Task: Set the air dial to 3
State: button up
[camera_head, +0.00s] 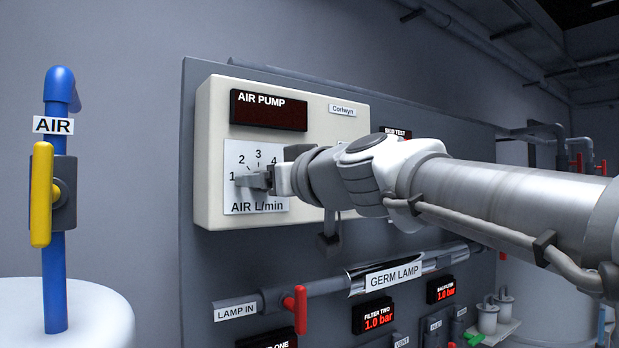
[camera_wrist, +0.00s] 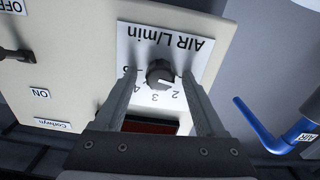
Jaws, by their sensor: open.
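The air dial (camera_wrist: 160,73) is a round dark knob on a white AIR L/min plate (camera_wrist: 135,45), which appears upside down in the wrist view. Its pale pointer mark faces the low-number side, near 1 to 2; the exact reading is hard to tell. In the head view the plate (camera_head: 241,206) shows 1, 2, 3 and 4, but the knob is mostly hidden by my gripper (camera_head: 257,181). My gripper (camera_wrist: 160,78) is open, one finger on each side of the knob, with a gap visible in the wrist view.
The cream AIR PUMP box (camera_head: 320,115) has a dark, blank display (camera_head: 268,112). A blue AIR pipe (camera_head: 55,285) with a yellow valve handle (camera_head: 41,195) stands at left. Below are the GERM LAMP tube (camera_head: 394,276) and a red LAMP IN handle (camera_head: 300,309).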

grip_shut()
jog(key=shift+m, duration=0.3)
jog(key=shift+w+d+f+m+b, duration=0.1)
jog(key=shift+m+b, duration=0.45)
jog(key=shift+m, duration=3.25)
jog(key=shift+d+f+m+b, duration=0.1)
jog(key=shift+m+b, duration=0.4)
jog(key=shift+m, duration=3.3)
